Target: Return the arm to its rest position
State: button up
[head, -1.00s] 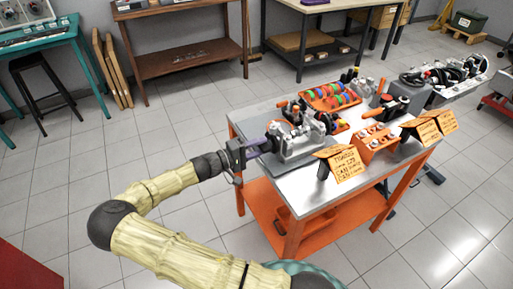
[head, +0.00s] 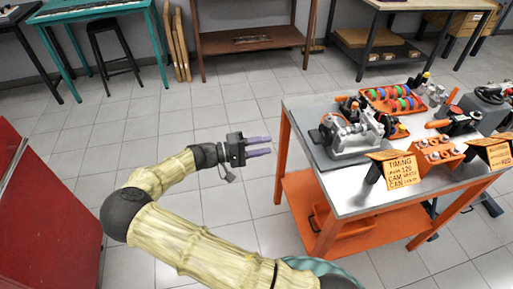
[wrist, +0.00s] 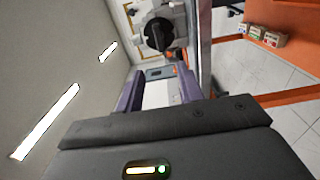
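My gripper (head: 262,147) is out over the floor, left of the orange work table (head: 345,205), with its purple fingers pointing right toward the table. The two fingers show apart with nothing between them, also in the wrist view (wrist: 155,95). My yellow arm reaches up from the bottom of the head view, bent at the elbow. A grey engine block (head: 352,135) stands on a dark mat at the table's left end, clear of the fingers.
The table also bears an orange tray of coloured rings (head: 393,100), an orange rack (head: 436,152) and folded orange signs (head: 397,168). A red cabinet (head: 45,215) stands at the left. A black stool (head: 113,50) is behind. The floor between is clear.

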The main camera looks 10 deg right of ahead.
jog(key=shift+a, duration=0.9)
jog(key=s+d+g+y+p, duration=0.45)
jog(key=s+d+y, duration=0.35)
jog(key=s+y, duration=0.25)
jog(key=s+a+r+t+y+p, duration=0.2)
jog(key=s+r+t+y+p, duration=0.1)
jog(key=r, duration=0.4)
jog(key=s+a+r+t+y+p, duration=0.2)
jog(key=s+r+t+y+p, duration=0.1)
jog(key=r, duration=0.5)
jog(key=shift+s+a+r+y+p, duration=0.3)
jog(key=shift+s+y+p, duration=0.15)
jog(key=shift+s+y, duration=0.4)
jog(key=shift+d+t, duration=0.1)
jog(key=shift+t, duration=0.15)
